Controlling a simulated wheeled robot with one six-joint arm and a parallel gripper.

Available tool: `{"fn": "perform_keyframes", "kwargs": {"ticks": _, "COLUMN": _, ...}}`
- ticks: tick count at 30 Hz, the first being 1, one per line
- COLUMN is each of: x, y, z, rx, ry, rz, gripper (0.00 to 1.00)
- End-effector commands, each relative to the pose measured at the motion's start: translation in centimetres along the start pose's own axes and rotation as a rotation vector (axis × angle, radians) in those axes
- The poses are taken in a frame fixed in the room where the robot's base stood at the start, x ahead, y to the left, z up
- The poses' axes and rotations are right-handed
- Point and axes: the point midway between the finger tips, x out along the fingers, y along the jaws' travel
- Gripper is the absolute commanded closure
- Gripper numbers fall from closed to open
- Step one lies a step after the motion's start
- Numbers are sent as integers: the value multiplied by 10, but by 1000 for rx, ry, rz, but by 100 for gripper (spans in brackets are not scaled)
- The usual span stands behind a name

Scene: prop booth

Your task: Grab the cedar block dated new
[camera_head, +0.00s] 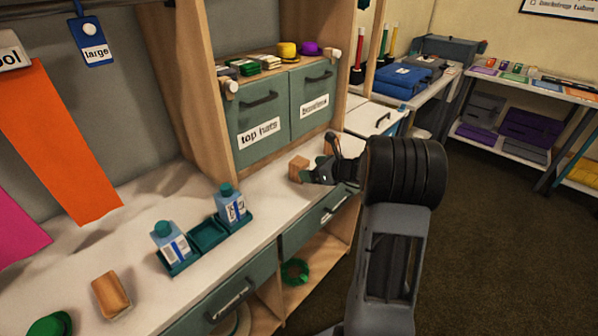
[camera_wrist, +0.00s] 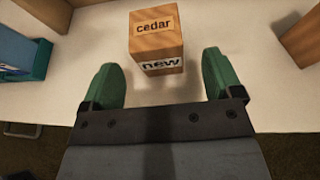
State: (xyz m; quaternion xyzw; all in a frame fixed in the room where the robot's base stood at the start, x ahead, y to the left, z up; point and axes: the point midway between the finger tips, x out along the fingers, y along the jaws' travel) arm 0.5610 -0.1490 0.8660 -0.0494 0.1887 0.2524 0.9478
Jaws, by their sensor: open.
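The cedar block (camera_wrist: 156,45) is a small wooden cube with a "cedar" label on its top and a "new" label on the side facing me. It sits on the white counter, a little ahead of my fingertips in the wrist view. In the head view the block (camera_head: 299,168) is just left of my gripper. My gripper (camera_wrist: 161,78) is open, with its two green fingers pointing at the block, one toward each side. Nothing is between the fingers. In the head view my gripper (camera_head: 322,170) is partly hidden by my own wrist.
Another wooden block (camera_head: 329,147) stands behind my gripper; a brown piece also shows at the right of the wrist view (camera_wrist: 303,38). A green tray (camera_head: 208,236) with two blue bottles and a tan block (camera_head: 111,295) lie farther left. Cabinet doors (camera_head: 262,127) rise behind the counter.

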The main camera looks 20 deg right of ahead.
Motion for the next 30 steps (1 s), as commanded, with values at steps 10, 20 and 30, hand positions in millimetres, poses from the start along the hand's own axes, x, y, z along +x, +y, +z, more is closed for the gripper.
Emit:
{"fn": "perform_keyframes", "kwargs": {"ticks": 10, "x": 18, "y": 1, "z": 0, "rx": -1, "ry": 1, "rz": 1, "gripper": 15}}
{"fn": "perform_keyframes", "kwargs": {"ticks": 20, "x": 57, "y": 2, "z": 3, "rx": -2, "ry": 0, "rz": 2, "gripper": 15}}
{"fn": "perform_keyframes", "kwargs": {"ticks": 30, "x": 58, "y": 2, "z": 3, "rx": -2, "ry": 0, "rz": 0, "gripper": 25}}
